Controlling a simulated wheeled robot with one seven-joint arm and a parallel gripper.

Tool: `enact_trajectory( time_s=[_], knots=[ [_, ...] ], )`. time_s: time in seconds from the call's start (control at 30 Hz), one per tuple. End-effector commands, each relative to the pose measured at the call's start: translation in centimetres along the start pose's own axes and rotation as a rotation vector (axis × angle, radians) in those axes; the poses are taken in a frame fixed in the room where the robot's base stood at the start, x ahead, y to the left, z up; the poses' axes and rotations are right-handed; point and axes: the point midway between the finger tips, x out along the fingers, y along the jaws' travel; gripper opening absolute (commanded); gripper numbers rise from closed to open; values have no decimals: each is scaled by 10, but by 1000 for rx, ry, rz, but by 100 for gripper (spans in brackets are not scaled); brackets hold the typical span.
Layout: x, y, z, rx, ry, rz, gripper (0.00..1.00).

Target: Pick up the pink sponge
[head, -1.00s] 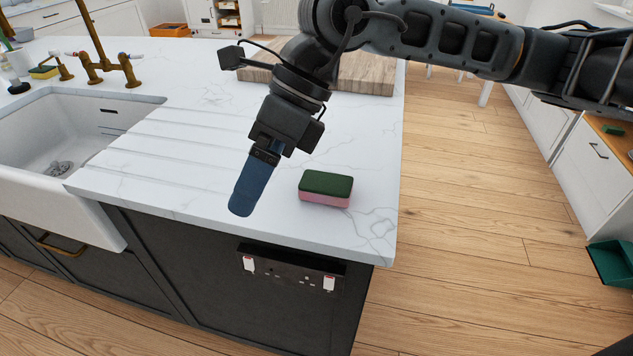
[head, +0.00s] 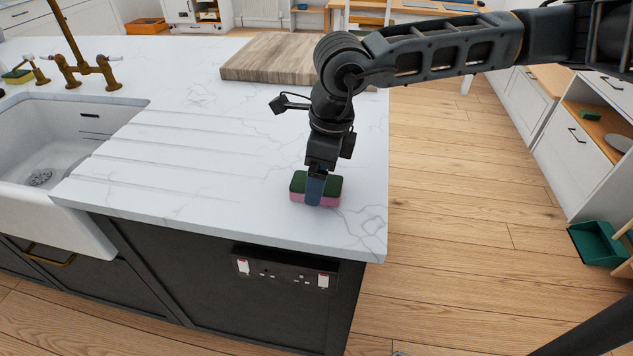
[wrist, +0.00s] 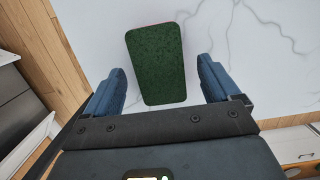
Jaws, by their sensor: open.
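The pink sponge (head: 298,197) has a dark green top and lies flat on the white marble counter near its front right corner. In the wrist view the sponge (wrist: 156,64) shows its green side, with only a thin pink edge at the far end. My gripper (head: 315,190) points down at the sponge, and one blue finger covers part of its front in the head view. In the wrist view my gripper (wrist: 160,85) is open, with one blue finger on each side of the sponge and a gap on both sides.
The counter (head: 200,160) is clear around the sponge. A wooden board (head: 275,60) lies behind it, and a white sink (head: 60,140) is at the left. The counter's right edge drops to the wooden floor (head: 450,200).

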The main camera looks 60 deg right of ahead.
Motion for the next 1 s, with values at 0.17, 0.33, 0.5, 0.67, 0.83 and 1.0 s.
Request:
enact_trajectory(
  time_s=[0.17, 0.33, 0.5, 0.67, 0.83, 1.0],
  knots=[
    [13, 1, 0, -1, 0, 1, 89],
    [13, 0, 0, -2, -1, 0, 89],
    [13, 0, 0, -1, -1, 0, 77],
    [13, 0, 0, -1, -1, 0, 62],
    [13, 0, 0, -1, -1, 0, 45],
    [13, 0, 0, -1, -1, 0, 29]
  ],
)
